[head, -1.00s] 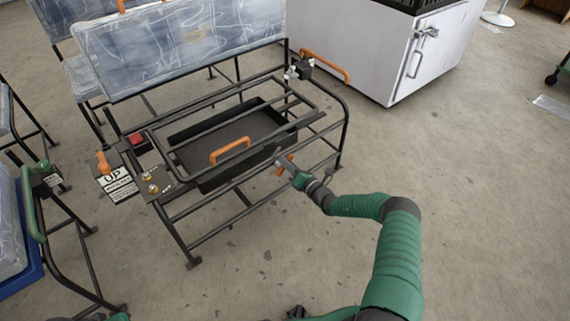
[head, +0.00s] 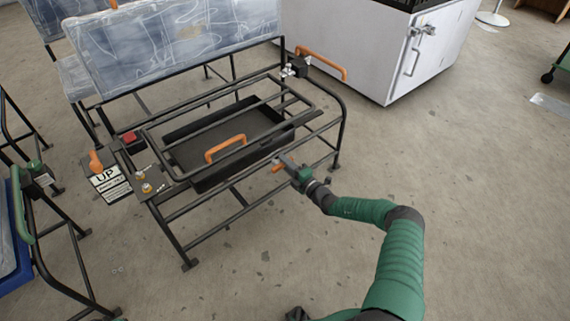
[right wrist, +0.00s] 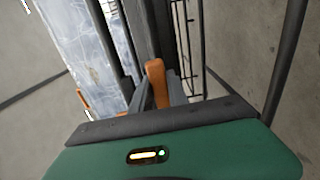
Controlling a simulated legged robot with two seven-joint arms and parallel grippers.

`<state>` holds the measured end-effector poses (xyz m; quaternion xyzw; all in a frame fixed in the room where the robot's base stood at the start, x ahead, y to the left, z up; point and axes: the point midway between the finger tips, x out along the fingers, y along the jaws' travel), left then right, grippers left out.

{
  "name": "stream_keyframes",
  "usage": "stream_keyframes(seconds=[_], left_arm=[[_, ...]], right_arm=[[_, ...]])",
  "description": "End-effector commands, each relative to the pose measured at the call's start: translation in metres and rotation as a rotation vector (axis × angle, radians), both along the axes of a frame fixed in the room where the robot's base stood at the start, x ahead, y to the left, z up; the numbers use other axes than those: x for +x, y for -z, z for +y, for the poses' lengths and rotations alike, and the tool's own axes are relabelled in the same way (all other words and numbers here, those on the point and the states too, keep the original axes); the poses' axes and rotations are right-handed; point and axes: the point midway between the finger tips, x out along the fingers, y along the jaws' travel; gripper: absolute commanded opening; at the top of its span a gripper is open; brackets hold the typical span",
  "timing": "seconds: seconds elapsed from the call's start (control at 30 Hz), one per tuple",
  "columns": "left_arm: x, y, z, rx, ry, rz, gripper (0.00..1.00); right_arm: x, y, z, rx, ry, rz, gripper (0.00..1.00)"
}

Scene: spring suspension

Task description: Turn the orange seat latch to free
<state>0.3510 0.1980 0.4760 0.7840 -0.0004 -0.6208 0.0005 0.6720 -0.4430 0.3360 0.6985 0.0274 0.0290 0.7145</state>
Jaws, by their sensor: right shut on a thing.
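The orange seat latch (head: 277,168) is at the front edge of the black seat frame (head: 248,168), right of the middle. My right gripper (head: 284,163) reaches it from the front right and is shut on it. In the right wrist view the latch (right wrist: 156,84) shows as an upright orange lever between the fingers. In the head view only a short orange end shows; the gripper hides the rest. My left gripper is not in view.
Another orange lever (head: 96,162) stands by the UP sign (head: 111,185) at left. A white cabinet (head: 375,50) stands behind.

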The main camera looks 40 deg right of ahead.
Motion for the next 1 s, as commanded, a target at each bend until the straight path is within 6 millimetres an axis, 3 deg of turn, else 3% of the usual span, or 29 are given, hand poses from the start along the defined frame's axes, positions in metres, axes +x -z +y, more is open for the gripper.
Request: stream_keyframes(seconds=[0.57, 0.6, 0.77, 1.0], left_arm=[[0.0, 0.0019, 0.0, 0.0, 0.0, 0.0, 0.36], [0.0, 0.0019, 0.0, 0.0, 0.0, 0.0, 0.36], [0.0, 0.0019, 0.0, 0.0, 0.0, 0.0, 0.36], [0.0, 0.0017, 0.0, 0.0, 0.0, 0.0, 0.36]], right_arm=[[-0.002, 0.0045, -0.0058, 0.037, 0.01, 0.011, 0.0], [-0.002, 0.0046, -0.0058, 0.037, 0.01, 0.011, 0.21], [-0.0016, 0.0034, -0.0042, 0.037, 0.008, 0.009, 0.42], [-0.0009, 0.0017, -0.002, 0.036, 0.004, 0.006, 0.42]])
